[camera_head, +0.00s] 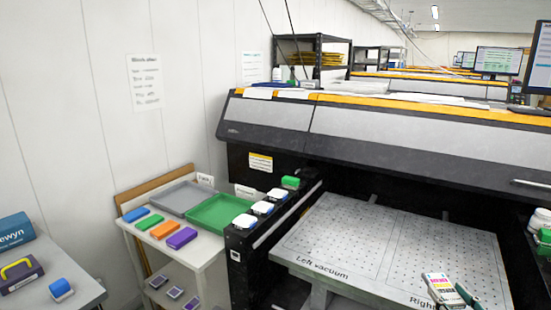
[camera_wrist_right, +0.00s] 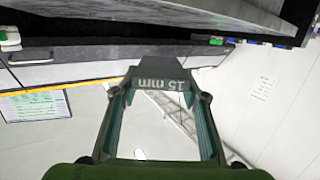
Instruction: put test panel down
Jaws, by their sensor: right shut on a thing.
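The test panel (camera_head: 440,284), a small light piece with dark print and coloured marks, shows at the lower right of the head view, in front of the printer bed (camera_head: 340,230). My right gripper (camera_head: 466,295) is beside it, its dark teal fingers closed on it. In the right wrist view a dark piece marked "15 mm" (camera_wrist_right: 160,84) sits between the fingertips of my gripper (camera_wrist_right: 160,76); it seems to be the held panel's side. I cannot tell its height over the bed. The bed is perforated, with "Left vacuum" lettering and a partly covered "Right" label. My left gripper is not in view.
The printer's long cover (camera_head: 390,130) overhangs the bed's back. A side table at left holds a green tray (camera_head: 217,213), a grey tray (camera_head: 182,196) and coloured blocks (camera_head: 182,237). The bed's left part is clear.

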